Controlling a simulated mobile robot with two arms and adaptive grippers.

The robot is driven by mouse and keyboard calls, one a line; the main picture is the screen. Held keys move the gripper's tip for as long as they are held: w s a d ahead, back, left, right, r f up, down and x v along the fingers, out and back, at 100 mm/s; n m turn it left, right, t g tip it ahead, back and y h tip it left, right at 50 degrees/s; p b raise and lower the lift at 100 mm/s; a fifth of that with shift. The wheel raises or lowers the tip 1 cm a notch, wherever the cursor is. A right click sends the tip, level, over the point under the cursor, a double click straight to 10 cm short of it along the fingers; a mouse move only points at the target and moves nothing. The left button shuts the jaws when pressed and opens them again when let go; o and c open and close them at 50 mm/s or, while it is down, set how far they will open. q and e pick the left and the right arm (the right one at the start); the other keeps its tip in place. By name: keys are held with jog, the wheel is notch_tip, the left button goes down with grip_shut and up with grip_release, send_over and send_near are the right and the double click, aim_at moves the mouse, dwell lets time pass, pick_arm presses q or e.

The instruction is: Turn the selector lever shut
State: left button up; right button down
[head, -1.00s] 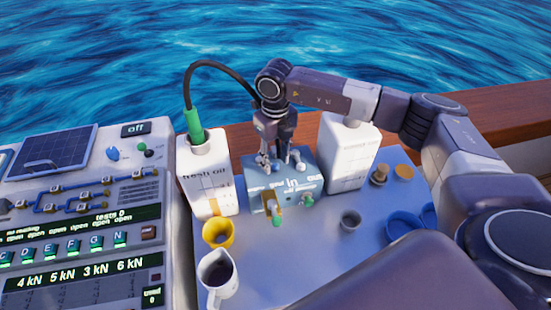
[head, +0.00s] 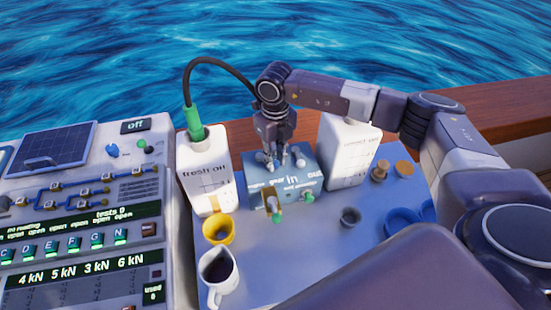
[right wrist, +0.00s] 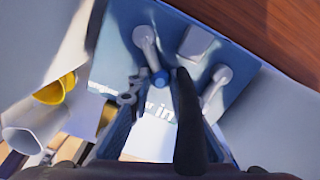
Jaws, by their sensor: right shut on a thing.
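The blue box (head: 291,181) with white lettering, including "in" and "out", stands on the light blue deck and carries the levers. In the right wrist view, one grey lever (right wrist: 148,42) with a blue tip (right wrist: 160,79) reaches between my fingers. A second grey lever (right wrist: 218,77) stands to its right, beside the dark finger. My right gripper (head: 276,158) is over the box top, pointing down, and shut on the blue-tipped lever; it also shows in the right wrist view (right wrist: 158,88). The fingers partly hide the levers in the head view. My left gripper is out of view.
A "fresh oil" canister (head: 206,175) with a green nozzle and black hose stands left of the box. Another white canister (head: 350,155) stands close on the right. A control panel (head: 80,220) fills the left.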

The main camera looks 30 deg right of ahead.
aim_at(264, 173)
jog(key=a+m+b, duration=0.1)
jog(key=m, duration=0.1)
jog(key=a+m+b, duration=0.1)
jog(key=m, duration=0.2)
jog(key=shift+s+a, duration=0.2)
jog(key=shift+s, duration=0.15)
jog(key=shift+w+a+m+b, duration=0.1)
jog(key=shift+a+m+b, duration=0.25)
jog(key=shift+m, duration=0.55)
jog(key=shift+a+m+b, duration=0.15)
jog(key=shift+a+m, duration=0.3)
jog(key=shift+m, duration=0.45)
jog(key=shift+a+r, duration=0.1)
jog(key=c, duration=1.8)
grip_release()
jog(key=shift+o, duration=0.2)
notch_tip(264, 173, up, 12)
